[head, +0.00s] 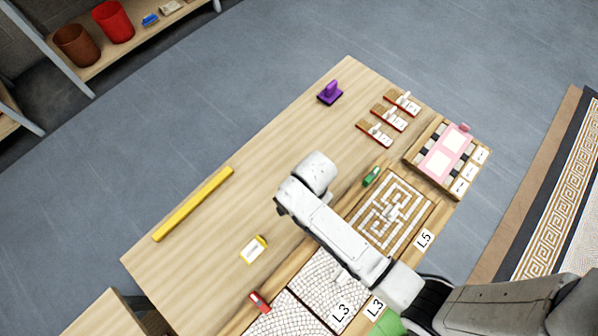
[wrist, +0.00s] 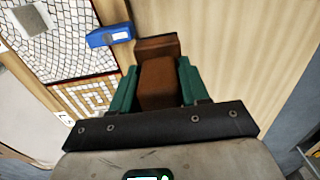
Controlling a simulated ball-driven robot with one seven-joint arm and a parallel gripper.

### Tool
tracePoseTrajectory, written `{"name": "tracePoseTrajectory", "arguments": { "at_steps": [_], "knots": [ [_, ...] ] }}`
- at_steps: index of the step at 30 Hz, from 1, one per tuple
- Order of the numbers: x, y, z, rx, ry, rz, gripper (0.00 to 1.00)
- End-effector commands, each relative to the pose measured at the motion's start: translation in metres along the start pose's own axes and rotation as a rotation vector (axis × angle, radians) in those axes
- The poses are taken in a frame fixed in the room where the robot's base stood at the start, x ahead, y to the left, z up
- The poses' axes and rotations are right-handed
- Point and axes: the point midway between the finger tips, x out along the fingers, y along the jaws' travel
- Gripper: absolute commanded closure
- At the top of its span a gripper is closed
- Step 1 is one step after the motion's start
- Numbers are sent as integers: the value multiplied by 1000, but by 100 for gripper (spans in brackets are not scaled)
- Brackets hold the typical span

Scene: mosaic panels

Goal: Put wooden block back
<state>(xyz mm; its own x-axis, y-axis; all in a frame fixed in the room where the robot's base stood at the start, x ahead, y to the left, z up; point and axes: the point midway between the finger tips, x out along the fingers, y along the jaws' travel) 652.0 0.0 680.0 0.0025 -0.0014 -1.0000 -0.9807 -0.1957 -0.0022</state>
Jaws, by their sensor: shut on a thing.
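In the wrist view, my gripper (wrist: 158,76) has its two green fingers on either side of a brown wooden block (wrist: 158,88). It is shut on the block's near part, and a wider brown part shows just beyond the fingertips. Pale wood-grained surface lies behind the block; I cannot tell whether the block touches it. In the head view, my arm hides the gripper and the block.
On the table (head: 200,235) lie a yellow bar (head: 193,204), a yellow-and-white block (head: 253,249), a purple handled piece (head: 330,93), a red item (head: 260,302) and a green item (head: 372,176). Mosaic panels (head: 393,212) line the right side.

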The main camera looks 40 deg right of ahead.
Motion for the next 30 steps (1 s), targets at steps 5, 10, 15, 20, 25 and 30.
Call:
{"name": "tracePoseTrajectory", "arguments": {
  "at_steps": [5, 10, 15, 20, 25, 30],
  "knots": [
    [32, -25, -5, 1, 0, 1, 86],
    [50, -40, -8, 0, 1, 0, 86],
    [57, -46, -9, 0, 0, -1, 86],
    [79, -47, -9, 1, -1, 2, 86],
    [90, -48, -9, 2, 0, -1, 86],
    [89, -48, -9, 1, 0, -2, 86]
  ]
}}
